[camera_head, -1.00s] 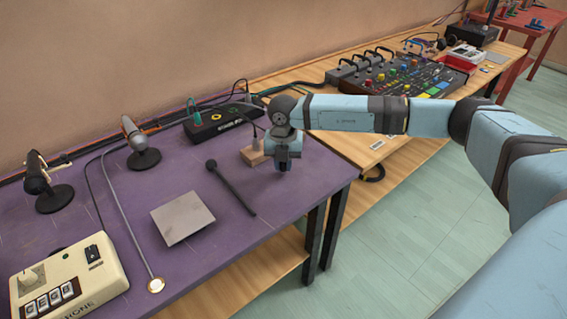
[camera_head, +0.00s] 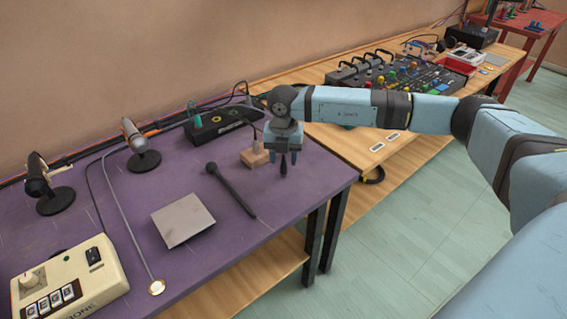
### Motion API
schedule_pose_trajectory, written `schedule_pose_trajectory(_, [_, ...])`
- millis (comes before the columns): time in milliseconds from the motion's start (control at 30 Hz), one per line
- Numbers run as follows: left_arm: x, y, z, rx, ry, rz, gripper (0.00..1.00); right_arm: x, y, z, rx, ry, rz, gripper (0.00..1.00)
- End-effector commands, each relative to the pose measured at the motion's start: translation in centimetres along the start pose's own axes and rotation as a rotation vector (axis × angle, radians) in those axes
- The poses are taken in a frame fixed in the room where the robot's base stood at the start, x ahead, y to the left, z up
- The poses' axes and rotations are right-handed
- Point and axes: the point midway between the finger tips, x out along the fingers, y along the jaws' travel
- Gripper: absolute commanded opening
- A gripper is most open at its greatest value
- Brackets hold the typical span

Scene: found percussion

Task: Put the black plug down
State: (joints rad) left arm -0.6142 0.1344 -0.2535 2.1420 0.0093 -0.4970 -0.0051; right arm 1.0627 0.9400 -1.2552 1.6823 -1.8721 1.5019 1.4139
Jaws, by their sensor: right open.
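My right gripper (camera_head: 283,155) is above the right end of the purple table (camera_head: 320,172), with its fingers spread apart and pointing down. The small dark black plug (camera_head: 283,166) shows between and just below the fingers, upright. Its upper part is hidden by the gripper. I cannot tell whether it touches the tabletop. My left gripper is not in view.
A wooden block (camera_head: 254,158) with a cable stands just left of the gripper. A black microphone (camera_head: 231,190) and a grey plate (camera_head: 183,220) lie further left. A black box (camera_head: 222,122) is behind. The table's right edge is close.

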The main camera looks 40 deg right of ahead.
Motion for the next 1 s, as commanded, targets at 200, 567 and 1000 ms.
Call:
schedule_pose_trajectory(200, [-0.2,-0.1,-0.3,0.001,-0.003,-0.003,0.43,-5.1,0.1,0.0,-0.001,-0.002,0.002,0.46])
schedule_pose_trajectory(567, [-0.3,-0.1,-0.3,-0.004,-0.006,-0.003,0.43,-8.9,0.1,0.0,-0.002,0.000,0.000,0.46])
schedule_pose_trajectory(1000, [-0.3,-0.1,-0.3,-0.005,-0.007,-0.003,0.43,-8.9,0.0,0.0,-0.001,-0.001,0.000,0.46])
